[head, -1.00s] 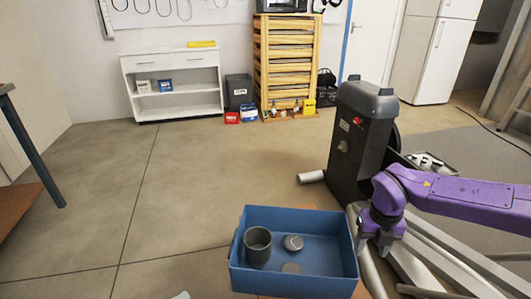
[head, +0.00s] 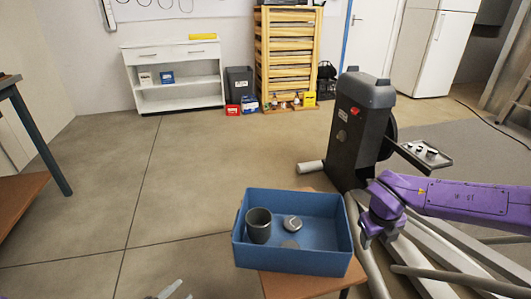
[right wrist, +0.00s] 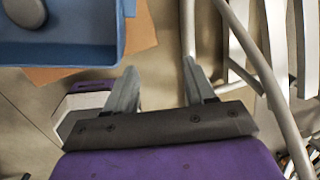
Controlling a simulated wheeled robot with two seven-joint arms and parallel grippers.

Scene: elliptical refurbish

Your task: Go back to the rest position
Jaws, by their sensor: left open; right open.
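My right gripper (head: 380,238) is at the right of the blue bin, beside the elliptical machine's frame. In the right wrist view its two fingers (right wrist: 160,88) are apart with nothing between them. My left gripper (head: 170,291) shows only as grey fingertips at the bottom edge of the head view, away from the bin. The blue bin (head: 318,262) rests on a small wooden table (head: 285,284). Its corner also shows at the upper left of the right wrist view (right wrist: 75,52). The bin holds a dark grey cup (head: 259,226) and small grey round parts (head: 292,223).
The elliptical machine (head: 358,130) stands just behind and right of the bin, its pale tubes running close to my right arm. A dark table (head: 25,128) is at the left. A white shelf unit (head: 172,75) and wooden crates (head: 287,60) stand at the back. The left-centre floor is clear.

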